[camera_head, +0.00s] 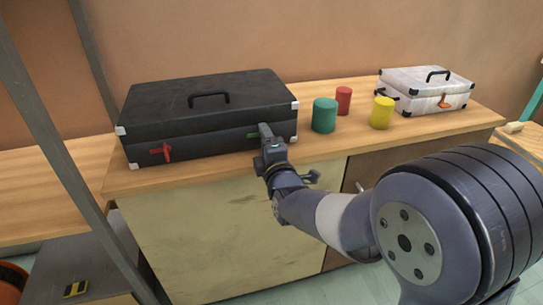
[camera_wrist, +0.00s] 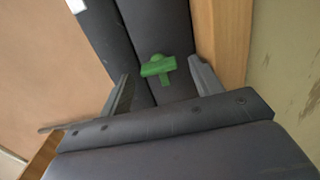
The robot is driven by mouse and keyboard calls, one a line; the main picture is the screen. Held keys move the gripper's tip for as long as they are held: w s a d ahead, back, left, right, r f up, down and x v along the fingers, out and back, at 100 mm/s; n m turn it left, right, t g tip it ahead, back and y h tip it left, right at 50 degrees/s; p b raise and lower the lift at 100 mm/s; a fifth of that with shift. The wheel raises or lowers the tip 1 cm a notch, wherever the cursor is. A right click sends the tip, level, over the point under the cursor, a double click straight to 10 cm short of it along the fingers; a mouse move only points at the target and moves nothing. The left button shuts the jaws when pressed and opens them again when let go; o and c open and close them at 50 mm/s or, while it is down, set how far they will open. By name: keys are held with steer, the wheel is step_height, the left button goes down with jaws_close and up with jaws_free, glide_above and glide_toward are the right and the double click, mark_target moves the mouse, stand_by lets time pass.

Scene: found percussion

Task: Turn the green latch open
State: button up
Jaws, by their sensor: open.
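The green latch (camera_wrist: 157,68) is on the front face of the large black case (camera_head: 205,101), near the case's right end. In the wrist view it appears as a green T shape, lying between and just beyond my fingertips. In the head view the latch (camera_head: 253,135) is partly hidden by my gripper (camera_head: 268,143). My gripper (camera_wrist: 163,84) is open, with one finger on each side of the latch. No contact shows, but I cannot tell the exact depth gap. The case is shut, lying flat on the wooden counter.
A red latch (camera_head: 161,151) is on the same case's left front. Green (camera_head: 324,115), red (camera_head: 343,100) and yellow (camera_head: 382,112) cylinders stand right of the case. A white case (camera_head: 427,92) stands farther right on the wooden counter (camera_head: 330,144). A metal post (camera_head: 60,150) rises at left.

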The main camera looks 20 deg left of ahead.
steer(key=p+v, duration=0.1)
steer(key=v, duration=0.8)
steer(key=shift+s, duration=0.25)
steer(key=b+x, duration=0.1)
steer(key=x, duration=0.9)
steer(key=shift+w+a, duration=0.1)
steer(key=shift+w, duration=0.35)
steer(key=shift+s, duration=0.1)
